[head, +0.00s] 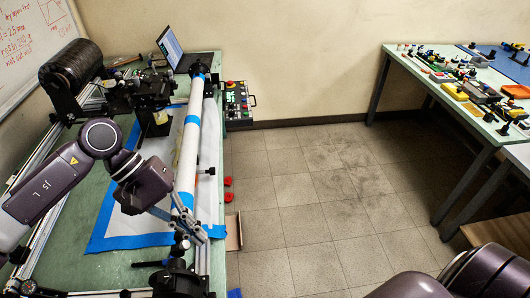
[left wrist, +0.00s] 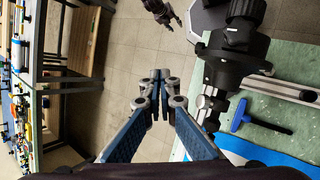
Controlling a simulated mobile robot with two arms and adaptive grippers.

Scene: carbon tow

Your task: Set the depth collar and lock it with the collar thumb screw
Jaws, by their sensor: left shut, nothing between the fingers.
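In the head view my left gripper (head: 203,236) is shut and empty, its fingers close to the near end of the long pale tube (head: 188,152) with blue bands. In the left wrist view its fingertips (left wrist: 160,76) meet, with floor behind them. A black holder with round parts (left wrist: 232,65) stands right of the fingers, apart from them; it also shows at the bottom of the head view (head: 180,278). I cannot make out which part is the depth collar or its thumb screw. A dark jointed part, seemingly my right gripper (left wrist: 163,12), is cut by the top edge; its jaws are unclear.
A blue-handled tool (left wrist: 240,116) lies on the green bench beside the holder. A black spool (head: 72,72), a laptop (head: 172,48) and a control box (head: 238,103) stand farther back. Another table with many small parts (head: 470,80) is at right. Open floor (head: 310,190) lies between.

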